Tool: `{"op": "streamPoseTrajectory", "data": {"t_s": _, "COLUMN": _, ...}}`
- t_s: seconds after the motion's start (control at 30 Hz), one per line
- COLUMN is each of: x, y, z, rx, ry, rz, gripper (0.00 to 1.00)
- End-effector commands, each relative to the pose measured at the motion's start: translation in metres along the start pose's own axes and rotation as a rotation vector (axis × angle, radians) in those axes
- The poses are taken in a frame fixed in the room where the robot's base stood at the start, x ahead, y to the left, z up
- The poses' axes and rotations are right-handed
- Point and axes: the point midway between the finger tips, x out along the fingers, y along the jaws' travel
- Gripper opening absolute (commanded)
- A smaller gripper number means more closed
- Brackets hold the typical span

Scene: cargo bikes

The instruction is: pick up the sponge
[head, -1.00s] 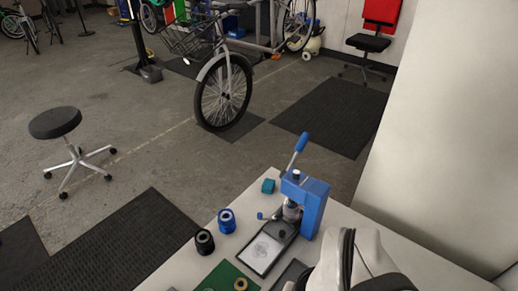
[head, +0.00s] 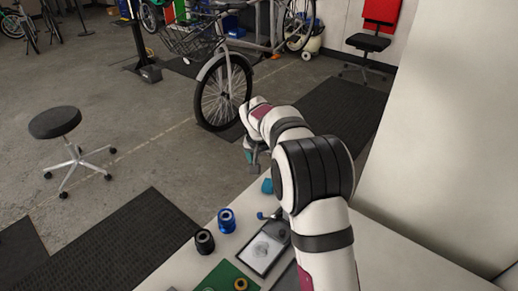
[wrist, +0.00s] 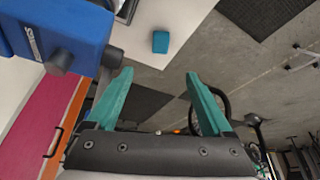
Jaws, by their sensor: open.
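The sponge is a small teal block (head: 267,186) near the far edge of the white table in the head view, partly covered by my arm. It also shows whole in the wrist view (wrist: 160,42), lying on the white table near its edge. My gripper (wrist: 158,75) has its two teal fingers spread wide and empty. In the wrist view the sponge lies beyond the fingertips, in line with the gap between them, not touching them. In the head view my gripper (head: 252,153) hangs above the far end of the table, over the sponge's area.
A blue press (wrist: 65,38) stands close to my gripper in the wrist view; my arm mostly hides it in the head view. A blue spool (head: 226,220), a black spool (head: 204,241), a framed plate (head: 264,250) and a green mat (head: 225,276) occupy the table's nearer part.

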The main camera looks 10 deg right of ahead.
Motion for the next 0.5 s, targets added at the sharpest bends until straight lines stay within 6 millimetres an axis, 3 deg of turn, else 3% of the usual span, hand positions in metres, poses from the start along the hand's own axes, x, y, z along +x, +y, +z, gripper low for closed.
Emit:
{"op": "streamPoseTrajectory", "data": {"t_s": 0.17, "x": 0.034, "y": -0.003, "z": -0.001, "rx": -0.003, "ry": -0.005, "rz": 0.017, "gripper": 0.85}}
{"op": "streamPoseTrajectory", "data": {"t_s": 0.4, "x": 0.101, "y": -0.002, "z": 0.000, "rx": -0.002, "ry": -0.006, "rz": 0.016, "gripper": 0.85}}
{"op": "streamPoseTrajectory", "data": {"t_s": 0.5, "x": 0.118, "y": -0.002, "z": 0.000, "rx": -0.002, "ry": -0.005, "rz": 0.016, "gripper": 0.85}}
